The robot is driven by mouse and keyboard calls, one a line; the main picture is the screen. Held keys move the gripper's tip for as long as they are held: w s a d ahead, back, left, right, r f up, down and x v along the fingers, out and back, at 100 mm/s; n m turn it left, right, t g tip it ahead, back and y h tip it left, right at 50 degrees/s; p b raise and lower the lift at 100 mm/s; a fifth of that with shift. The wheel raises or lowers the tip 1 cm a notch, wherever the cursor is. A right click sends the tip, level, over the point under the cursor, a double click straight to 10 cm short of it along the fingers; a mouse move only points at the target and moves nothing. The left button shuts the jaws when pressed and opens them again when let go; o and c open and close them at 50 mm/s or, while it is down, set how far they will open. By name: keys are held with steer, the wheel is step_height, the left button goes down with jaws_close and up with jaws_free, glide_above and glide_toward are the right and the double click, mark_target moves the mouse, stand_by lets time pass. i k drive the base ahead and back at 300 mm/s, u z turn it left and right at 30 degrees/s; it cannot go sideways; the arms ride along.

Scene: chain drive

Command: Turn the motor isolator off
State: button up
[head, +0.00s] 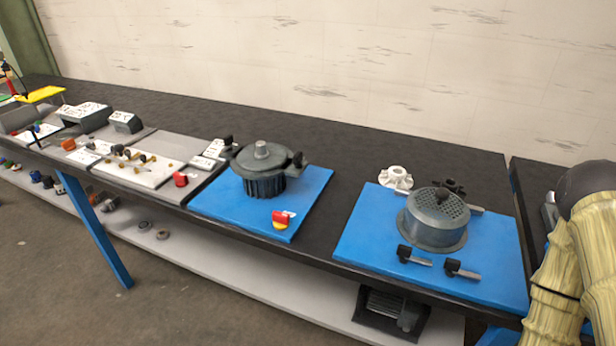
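A small red and yellow switch with a white label, which looks like the motor isolator (280,224), sits at the front right of the left blue board (225,205). It is too small to tell which way its knob points. A dark grey ribbed motor-like housing (265,185) with a round cap stands behind it on the same board. My arm, in a pale yellow cover, shows at the right edge, well away from the switch. My gripper is not in view.
Another red switch (181,179) stands on the grey board further left. Bare dark bench (345,165) lies behind the boards.

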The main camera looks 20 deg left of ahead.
mark_target(281, 221)
steer(key=z, duration=0.75)
steer(key=k, duration=0.6)
steer(key=u, duration=1.35)
steer(key=i, duration=0.5)
